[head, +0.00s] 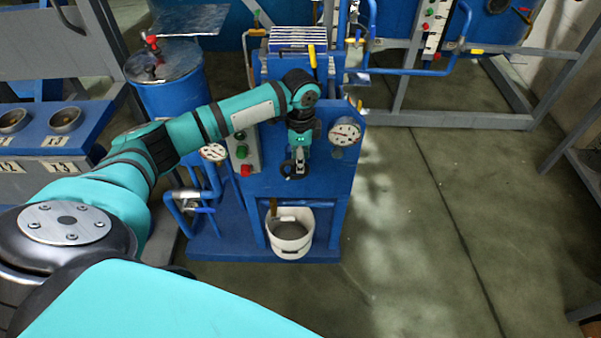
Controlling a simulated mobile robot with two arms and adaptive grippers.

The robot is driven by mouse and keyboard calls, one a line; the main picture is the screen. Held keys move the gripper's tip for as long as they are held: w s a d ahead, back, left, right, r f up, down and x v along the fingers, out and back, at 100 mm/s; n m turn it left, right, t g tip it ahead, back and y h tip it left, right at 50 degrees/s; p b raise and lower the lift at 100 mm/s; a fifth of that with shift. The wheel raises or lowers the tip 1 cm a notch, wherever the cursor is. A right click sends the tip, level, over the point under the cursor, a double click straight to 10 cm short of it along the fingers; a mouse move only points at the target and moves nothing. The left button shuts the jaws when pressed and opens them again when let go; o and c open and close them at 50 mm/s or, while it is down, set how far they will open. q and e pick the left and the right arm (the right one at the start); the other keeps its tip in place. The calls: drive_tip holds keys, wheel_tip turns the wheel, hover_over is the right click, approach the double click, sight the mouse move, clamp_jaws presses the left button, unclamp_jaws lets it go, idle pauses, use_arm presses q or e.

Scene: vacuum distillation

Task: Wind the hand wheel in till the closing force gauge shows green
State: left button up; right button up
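The blue press-like machine (318,185) stands ahead of me. A dark ring that looks like the hand wheel (286,171) sits on its front, mostly covered by my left gripper (299,168). The gripper points down at it, at or very near its rim; whether the fingers touch or grip it is too small to tell. A round white gauge (344,132) is on the machine's front, right of the gripper. A smaller white gauge (213,152) is to the left. I cannot read either needle or any green zone. My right gripper is out of view.
A button box (243,154) with green and red buttons is left of the wheel. A white bucket (290,232) stands below it. A blue drum (172,85) and numbered cups (65,119) are at left. The floor (430,220) at right is clear.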

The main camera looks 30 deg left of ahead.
sight(301, 179)
use_arm(q)
wheel_tip(301, 179, down, 6)
drive_tip(key=shift+c, duration=0.4)
clamp_jaws()
